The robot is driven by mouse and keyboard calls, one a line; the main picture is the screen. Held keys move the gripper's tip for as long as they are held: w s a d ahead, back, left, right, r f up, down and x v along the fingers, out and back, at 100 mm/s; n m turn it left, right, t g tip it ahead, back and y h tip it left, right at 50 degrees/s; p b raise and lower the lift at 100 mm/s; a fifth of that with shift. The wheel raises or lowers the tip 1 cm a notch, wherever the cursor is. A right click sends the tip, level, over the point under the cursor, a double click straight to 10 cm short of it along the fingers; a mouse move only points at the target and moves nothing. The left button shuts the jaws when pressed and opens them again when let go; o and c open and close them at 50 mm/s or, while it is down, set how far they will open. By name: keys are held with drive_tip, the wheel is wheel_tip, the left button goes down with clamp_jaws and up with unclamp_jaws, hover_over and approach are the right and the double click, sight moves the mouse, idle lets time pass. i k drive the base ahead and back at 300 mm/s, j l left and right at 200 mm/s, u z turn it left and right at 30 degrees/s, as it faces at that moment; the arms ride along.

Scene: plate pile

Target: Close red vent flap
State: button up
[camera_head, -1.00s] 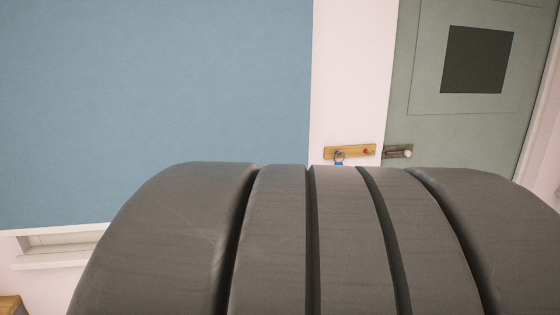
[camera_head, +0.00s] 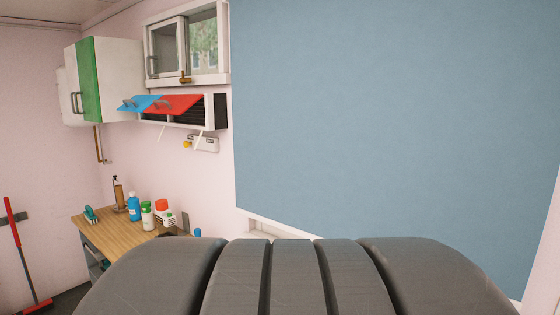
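The red vent flap (camera_head: 173,104) is on a long white vent box (camera_head: 222,112) on the left wall, under the window. The flap is tilted up and outward, and the dark slatted opening shows below it. A grey handle sits on the flap. A blue flap (camera_head: 139,103) beside it on the left is also tilted out. My gripper is not in view.
A wooden table (camera_head: 118,234) with several bottles stands below the vent at the left. A green and white cabinet (camera_head: 90,80) hangs left of the vent. A large blue panel (camera_head: 395,120) fills the right. A dark ribbed shape fills the bottom foreground.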

sight(176, 104)
drive_tip(key=u, duration=0.8)
